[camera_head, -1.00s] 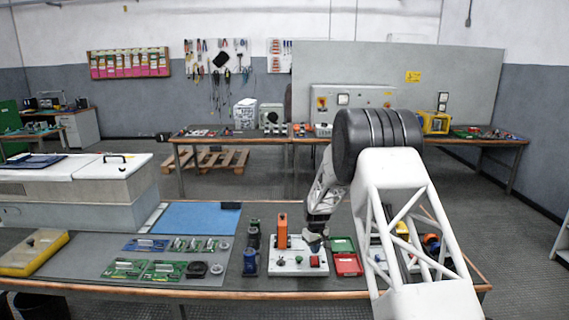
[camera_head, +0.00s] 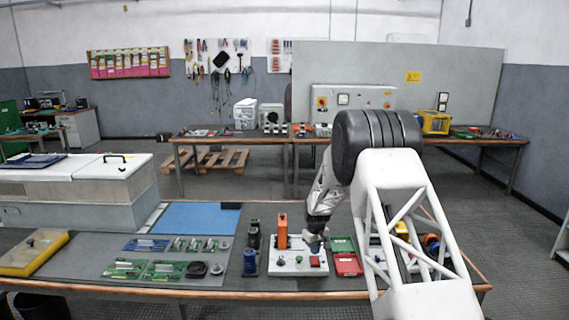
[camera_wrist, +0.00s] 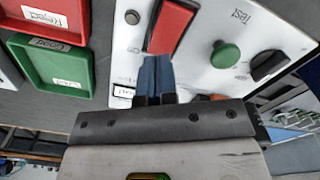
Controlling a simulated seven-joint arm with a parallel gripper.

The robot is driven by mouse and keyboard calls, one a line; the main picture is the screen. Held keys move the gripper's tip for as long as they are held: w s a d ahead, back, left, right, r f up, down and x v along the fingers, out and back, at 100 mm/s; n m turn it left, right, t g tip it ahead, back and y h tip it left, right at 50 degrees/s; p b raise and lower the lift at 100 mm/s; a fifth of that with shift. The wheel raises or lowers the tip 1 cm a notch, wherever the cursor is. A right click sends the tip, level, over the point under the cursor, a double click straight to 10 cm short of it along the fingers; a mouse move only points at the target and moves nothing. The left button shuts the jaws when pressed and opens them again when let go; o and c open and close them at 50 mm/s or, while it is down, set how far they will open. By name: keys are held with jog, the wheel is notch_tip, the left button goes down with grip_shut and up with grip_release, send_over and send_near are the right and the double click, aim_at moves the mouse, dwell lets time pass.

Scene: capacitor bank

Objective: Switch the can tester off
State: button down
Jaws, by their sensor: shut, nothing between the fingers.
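The can tester (camera_head: 284,269) is a white box on the front bench, with an orange block (camera_head: 282,232) standing at its back left. Its top carries a red rocker switch (camera_head: 315,261), a green button (camera_head: 299,259) and a black knob. In the wrist view the red rocker (camera_wrist: 173,27) lies in a dark frame, with the green button (camera_wrist: 225,54) marked "Test" and the black knob (camera_wrist: 268,65) to its right. My gripper (camera_wrist: 157,62) is shut and empty. Its blue fingertips are right by the near end of the rocker; whether they touch it I cannot tell.
A red tray (camera_wrist: 45,20) labelled "Reject" and a green tray (camera_wrist: 52,65) lie close beside the tester. Dark blue cans (camera_head: 250,262) stand left of it, with green circuit boards (camera_head: 160,270) farther left.

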aim_at(314, 257)
jog(key=shift+f, duration=1.05)
dwell(0.9)
jog(key=shift+r, duration=3.55)
